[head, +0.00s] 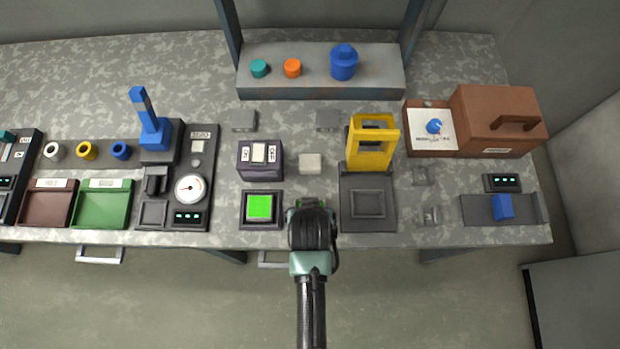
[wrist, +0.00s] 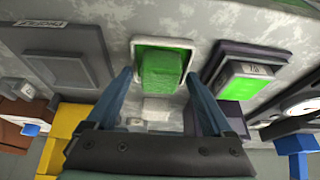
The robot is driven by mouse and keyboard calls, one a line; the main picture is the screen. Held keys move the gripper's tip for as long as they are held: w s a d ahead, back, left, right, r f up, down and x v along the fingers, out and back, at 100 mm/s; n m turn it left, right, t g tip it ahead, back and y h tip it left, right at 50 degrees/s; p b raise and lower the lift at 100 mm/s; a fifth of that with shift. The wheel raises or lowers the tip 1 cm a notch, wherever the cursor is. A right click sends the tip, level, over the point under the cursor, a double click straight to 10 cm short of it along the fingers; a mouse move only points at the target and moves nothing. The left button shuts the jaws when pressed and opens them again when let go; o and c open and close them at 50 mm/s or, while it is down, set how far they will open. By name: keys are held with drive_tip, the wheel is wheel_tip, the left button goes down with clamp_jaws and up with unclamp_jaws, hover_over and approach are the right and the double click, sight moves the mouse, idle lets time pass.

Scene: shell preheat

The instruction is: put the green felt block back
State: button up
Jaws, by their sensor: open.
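The green felt block (wrist: 160,72) shows in the wrist view, at a shallow green holder with a pale rim (wrist: 188,50). My gripper (wrist: 158,80) is open, with one fingertip on each side of the block in that view and a gap beside each. I cannot tell whether the fingers reach down around it or hover nearer the camera. In the head view my gripper (head: 312,214) is over the front of the bench and covers most of the holder; only a little green (head: 308,203) shows behind it.
A dark-framed bright green pad (head: 260,206) lies just left of my gripper. A dark square plate (head: 350,222) and a yellow frame (head: 368,162) stand to the right. Behind are a purple box (head: 246,170) and a pale block (head: 311,163). A raised shelf (head: 300,89) is at the back.

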drive_tip(key=shift+r, duration=0.1)
drive_tip(key=v, duration=1.2)
drive_tip(key=w+r+t, duration=0.4)
drive_tip(key=w+r, duration=0.2)
drive_tip(key=r, duration=0.5)
drive_tip(key=w+r+t, duration=0.4)
drive_tip(key=w+r, duration=0.3)
drive_tip(key=r, duration=0.3)
drive_tip(key=w+r+t, duration=0.3)
drive_tip(key=w+r, duration=0.3)
drive_tip(key=r, duration=0.5)
drive_tip(key=s+r+t, duration=0.3)
drive_tip(key=r+t, duration=0.1)
drive_tip(key=r, duration=0.7)
drive_tip(key=s+r+t, duration=0.3)
drive_tip(key=r+t, duration=0.1)
drive_tip(key=r, duration=0.7)
drive_tip(key=s+r+t, duration=0.3)
drive_tip(key=r, duration=0.8)
drive_tip(key=shift+s+t+p, duration=0.4)
drive_tip(key=shift+p, duration=0.05)
